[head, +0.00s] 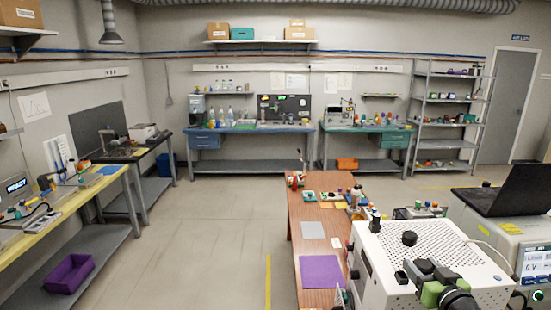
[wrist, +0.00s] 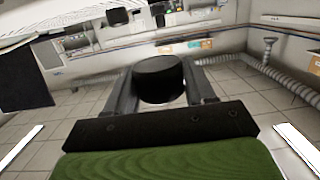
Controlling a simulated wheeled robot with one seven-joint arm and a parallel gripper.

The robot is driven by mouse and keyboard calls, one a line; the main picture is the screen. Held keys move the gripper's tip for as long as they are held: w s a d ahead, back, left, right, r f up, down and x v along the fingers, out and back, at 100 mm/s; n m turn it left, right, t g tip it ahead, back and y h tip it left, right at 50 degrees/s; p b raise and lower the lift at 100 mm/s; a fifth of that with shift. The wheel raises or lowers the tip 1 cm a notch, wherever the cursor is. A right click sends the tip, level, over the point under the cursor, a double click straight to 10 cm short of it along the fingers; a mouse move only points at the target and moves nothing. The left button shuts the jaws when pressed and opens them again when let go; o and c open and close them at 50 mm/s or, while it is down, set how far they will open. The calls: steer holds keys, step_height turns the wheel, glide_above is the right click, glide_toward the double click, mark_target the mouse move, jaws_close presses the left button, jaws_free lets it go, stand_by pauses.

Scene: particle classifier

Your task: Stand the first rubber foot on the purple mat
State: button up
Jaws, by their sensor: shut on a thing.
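The purple mat (head: 321,270) lies flat on the near part of the brown wooden table, and its surface looks bare. My gripper (head: 422,268), green and black, is over the white perforated-top machine (head: 365,262), right of the mat. In the wrist view the gripper (wrist: 158,85) is shut on a black round rubber foot (wrist: 158,78), held between its two fingers. The foot is clear of the mat.
Small coloured parts crowd the table's far end. A black laptop (head: 500,199) stands on equipment at right. A purple bin (head: 70,274) is at lower left. Open floor lies left of the table.

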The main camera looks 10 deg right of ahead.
steer(key=w+a+f+b, duration=0.1)
steer(key=a+f, duration=0.1)
steer(key=a, duration=0.6)
steer(key=w+a+f+y, duration=0.1)
steer(key=w+a+f, duration=0.1)
steer(key=a, duration=0.7)
steer(key=w+a+f+n+b, duration=0.1)
steer(key=a+f, duration=0.3)
steer(key=a, duration=0.5)
steer(key=shift+w+f+b, duration=0.25)
steer(key=shift+w+b, duration=0.05)
